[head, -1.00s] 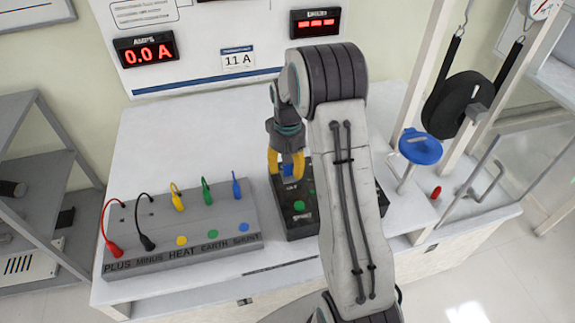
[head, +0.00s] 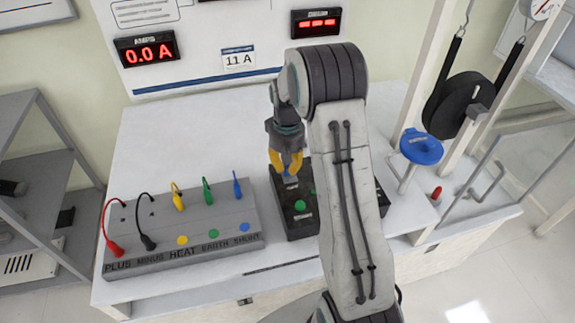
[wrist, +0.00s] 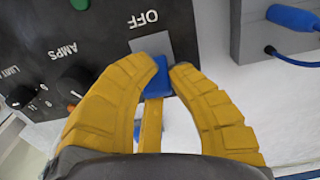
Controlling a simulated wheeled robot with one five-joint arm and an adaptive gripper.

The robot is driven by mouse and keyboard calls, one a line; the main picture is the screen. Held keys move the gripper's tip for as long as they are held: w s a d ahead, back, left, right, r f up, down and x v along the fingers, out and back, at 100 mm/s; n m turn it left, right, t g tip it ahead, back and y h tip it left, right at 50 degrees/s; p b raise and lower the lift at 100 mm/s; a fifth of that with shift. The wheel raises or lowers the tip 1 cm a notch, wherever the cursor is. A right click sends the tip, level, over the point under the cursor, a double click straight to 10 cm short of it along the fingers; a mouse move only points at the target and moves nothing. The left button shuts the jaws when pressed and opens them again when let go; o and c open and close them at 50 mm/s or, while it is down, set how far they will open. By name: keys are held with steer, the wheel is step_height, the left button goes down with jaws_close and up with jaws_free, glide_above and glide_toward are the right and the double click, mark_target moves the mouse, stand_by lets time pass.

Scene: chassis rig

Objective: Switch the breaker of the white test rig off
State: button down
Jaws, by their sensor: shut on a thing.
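The breaker's blue lever (wrist: 158,76) stands on a grey plate (wrist: 152,47) in the dark control box, by the printed word OFF, in the wrist view. My gripper (wrist: 163,70) has its yellow fingers shut on the lever, one on each side. In the head view, my gripper (head: 287,172) is at the far left part of the dark control box (head: 296,222), which stands on the white rig (head: 150,130). My arm hides much of the box's right side there. The lever is mostly covered by the fingers in the head view.
A grey terminal block (head: 190,222) with several coloured plugs stands left of the box. The amps display (head: 147,50) reads 0.0 A; another display (head: 315,22) shows dashes. A blue handwheel (head: 421,147) and a hanging black weight (head: 463,103) are at the right.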

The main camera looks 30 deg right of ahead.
steer(key=shift+s+d, duration=0.1)
steer(key=shift+f+t+b, duration=0.3)
steer(key=shift+t+b, duration=0.1)
steer(key=shift+b, duration=0.85)
steer(key=t+b, duration=0.1)
steer(key=b, duration=0.4)
steer(key=s+t+h+b, duration=0.1)
steer(key=t+b, duration=0.1)
steer(key=b, duration=0.4)
steer(key=shift+s+t, duration=0.15)
steer(key=shift+t, duration=0.15)
steer(key=shift+s+r+t+b, duration=0.1)
steer(key=shift+t+b, duration=0.2)
steer(key=shift+b, duration=0.75)
steer(key=shift+r, duration=0.15)
steer(key=c, duration=1.4)
jaws_free()
steer(key=shift+s, duration=0.1)
steer(key=shift+c, duration=0.2)
steer(key=o, duration=0.4)
